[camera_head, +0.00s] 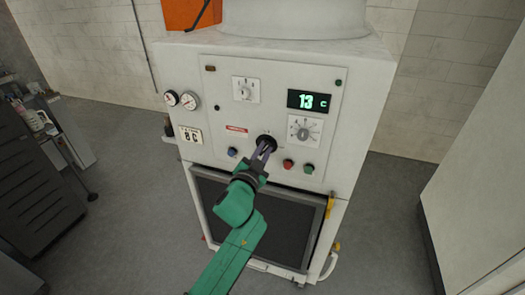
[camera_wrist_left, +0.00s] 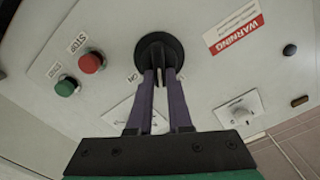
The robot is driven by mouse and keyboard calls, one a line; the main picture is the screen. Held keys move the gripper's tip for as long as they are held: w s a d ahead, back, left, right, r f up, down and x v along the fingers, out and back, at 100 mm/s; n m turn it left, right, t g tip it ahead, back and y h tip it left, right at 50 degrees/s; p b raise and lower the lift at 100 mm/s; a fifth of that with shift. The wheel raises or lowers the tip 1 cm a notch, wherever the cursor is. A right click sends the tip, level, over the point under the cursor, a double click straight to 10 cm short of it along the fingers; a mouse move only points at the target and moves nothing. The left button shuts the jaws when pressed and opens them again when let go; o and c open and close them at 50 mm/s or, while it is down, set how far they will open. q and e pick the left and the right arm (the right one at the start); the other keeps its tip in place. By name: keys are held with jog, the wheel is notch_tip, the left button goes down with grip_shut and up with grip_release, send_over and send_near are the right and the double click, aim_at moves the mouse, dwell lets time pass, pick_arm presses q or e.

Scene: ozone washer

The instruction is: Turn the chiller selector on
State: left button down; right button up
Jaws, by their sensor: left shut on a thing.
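The chiller selector (camera_head: 267,138) is a round black knob low on the middle of the white machine's front panel. In the left wrist view the selector (camera_wrist_left: 158,47) is at the top centre, with a small "ON" mark beside its rim. My left gripper (camera_head: 265,148) reaches up to it from below, on a green arm. In the wrist view the left gripper's (camera_wrist_left: 160,74) two purple fingers are closed on the selector's handle. The fingertips partly hide the handle, so its exact angle is hard to tell. My right gripper is not in view.
A red button (camera_head: 288,164) and a green button (camera_head: 309,169) sit right of the selector, a blue one (camera_head: 232,152) left. A display (camera_head: 309,101) reads 13 C. A dark grille (camera_head: 290,222) lies below. Open floor lies on both sides.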

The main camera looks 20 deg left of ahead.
pick_arm(q)
jog(key=m, duration=0.7)
jog(key=f+m, duration=0.1)
jog(key=m, duration=0.3)
jog(key=shift+d+f+m, duration=0.1)
jog(key=shift+d+m, duration=0.2)
jog(key=shift+d, duration=0.05)
dwell(0.3)
jog(key=c, duration=0.8)
grip_release()
jog(key=shift+c, duration=0.2)
jog(key=shift+s, duration=0.15)
